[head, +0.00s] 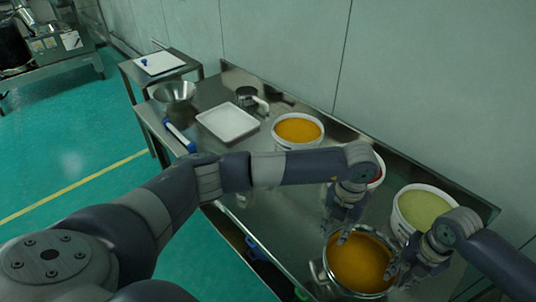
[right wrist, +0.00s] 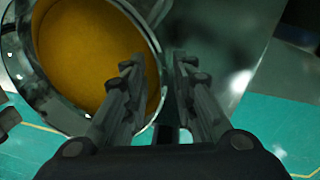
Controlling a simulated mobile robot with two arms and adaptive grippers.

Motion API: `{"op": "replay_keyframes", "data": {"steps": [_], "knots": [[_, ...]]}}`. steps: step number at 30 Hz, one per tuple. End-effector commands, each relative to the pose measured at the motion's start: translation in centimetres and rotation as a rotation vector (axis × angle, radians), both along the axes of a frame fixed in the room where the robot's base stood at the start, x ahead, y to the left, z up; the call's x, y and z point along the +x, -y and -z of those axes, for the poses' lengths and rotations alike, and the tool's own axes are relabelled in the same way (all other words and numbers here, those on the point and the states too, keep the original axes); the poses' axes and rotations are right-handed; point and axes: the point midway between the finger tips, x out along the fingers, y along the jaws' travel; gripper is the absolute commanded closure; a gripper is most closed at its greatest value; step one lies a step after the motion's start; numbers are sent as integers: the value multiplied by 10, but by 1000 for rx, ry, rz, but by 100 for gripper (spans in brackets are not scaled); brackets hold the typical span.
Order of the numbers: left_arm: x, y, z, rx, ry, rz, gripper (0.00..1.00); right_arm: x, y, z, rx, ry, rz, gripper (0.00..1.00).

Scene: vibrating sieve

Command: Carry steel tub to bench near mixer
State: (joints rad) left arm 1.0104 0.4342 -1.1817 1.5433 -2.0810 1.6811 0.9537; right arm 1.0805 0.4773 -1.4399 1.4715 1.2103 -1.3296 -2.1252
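The steel tub (head: 325,285) holds orange material and stands at the near end of the steel bench in the head view. Its rim and inside also show in the right wrist view (right wrist: 154,28). My left gripper (head: 343,236) points down at the tub's far-left rim; its fingers are too small to tell if they are apart. My right gripper (head: 397,274) is at the tub's right side. In the right wrist view my right gripper (right wrist: 158,66) has its fingers apart, one over the tub's inside and one outside the rim. I cannot tell whether they touch it.
White buckets with orange (head: 281,143) and green (head: 400,222) contents stand along the wall; a red-filled one is partly hidden by my arm. A white tray (head: 228,122), steel bowl (head: 175,92) and steel jug (head: 246,95) are farther along. A machine (head: 48,60) stands far left beyond open green floor.

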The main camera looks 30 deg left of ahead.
Motion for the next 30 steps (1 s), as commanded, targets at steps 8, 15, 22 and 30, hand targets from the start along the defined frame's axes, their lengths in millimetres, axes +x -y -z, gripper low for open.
{"op": "replay_keyframes", "data": {"steps": [8, 15, 22, 30], "knots": [[0, 0, 0, 0, 0, 0, 74, 0, 5, -43, 0, 0, 0, 75], [0, 0, 0, 0, 0, 1, 74, 0, 6, -50, 0, 0, 0, 75], [0, 0, 0, 0, 0, 1, 74, 0, 6, -49, 0, 0, 0, 75], [0, 0, 1, 0, 0, 1, 74, 0, 6, -49, 0, -1, -1, 75]]}}
